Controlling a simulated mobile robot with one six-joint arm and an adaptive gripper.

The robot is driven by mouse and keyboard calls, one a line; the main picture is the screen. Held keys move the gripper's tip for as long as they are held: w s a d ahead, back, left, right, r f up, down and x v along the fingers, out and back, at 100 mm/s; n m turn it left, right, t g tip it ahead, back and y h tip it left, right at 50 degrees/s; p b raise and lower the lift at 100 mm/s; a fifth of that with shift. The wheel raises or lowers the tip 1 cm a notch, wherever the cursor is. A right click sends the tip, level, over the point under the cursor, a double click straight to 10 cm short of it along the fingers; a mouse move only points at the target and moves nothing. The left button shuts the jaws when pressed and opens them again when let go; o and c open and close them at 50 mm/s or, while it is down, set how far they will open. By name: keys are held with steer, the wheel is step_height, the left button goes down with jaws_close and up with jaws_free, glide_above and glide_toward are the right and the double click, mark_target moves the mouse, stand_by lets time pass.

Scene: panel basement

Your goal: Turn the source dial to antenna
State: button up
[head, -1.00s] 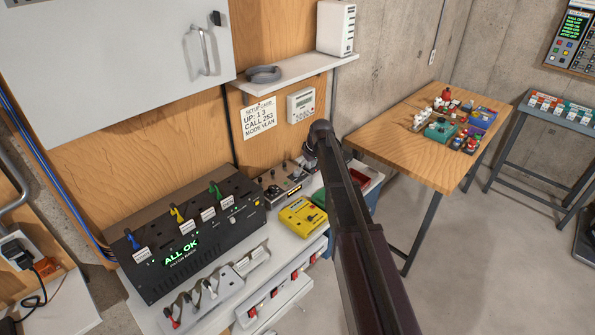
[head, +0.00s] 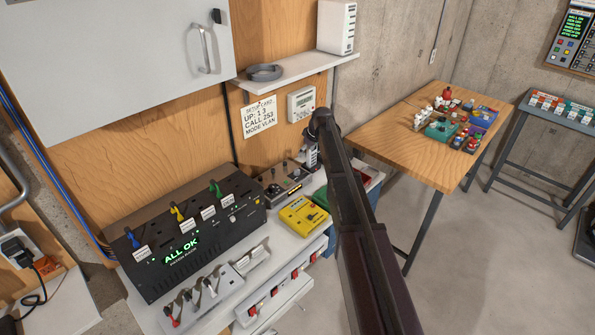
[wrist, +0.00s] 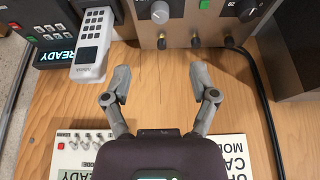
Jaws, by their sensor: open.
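A grey metal box with knobs (head: 283,186) stands on the bench right of the black patch radio. In the wrist view it fills the top edge, showing a grey round dial (wrist: 160,12) above a row of small toggles. Which dial is the source dial, and where it points, I cannot read. My gripper (wrist: 160,80) is open and empty in the wrist view, its fingers spread over the wooden wall board below the box and apart from it. In the head view my arm hides part of the bench and the gripper's fingers.
The patch radio (head: 187,238) reads ALL OK. A yellow device (head: 303,214) sits in front of the box. A white keypad handset (wrist: 90,46) stands near the left finger. A setup card (head: 258,118) and a white meter (head: 301,104) are on the wall, under a shelf (head: 295,67).

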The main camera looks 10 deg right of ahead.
mark_target(297, 170)
steer(key=shift+b+x, duration=6.05)
steer(key=shift+x, duration=0.65)
steer(key=shift+d, duration=0.1)
steer(key=shift+s, duration=0.1)
jaws_close()
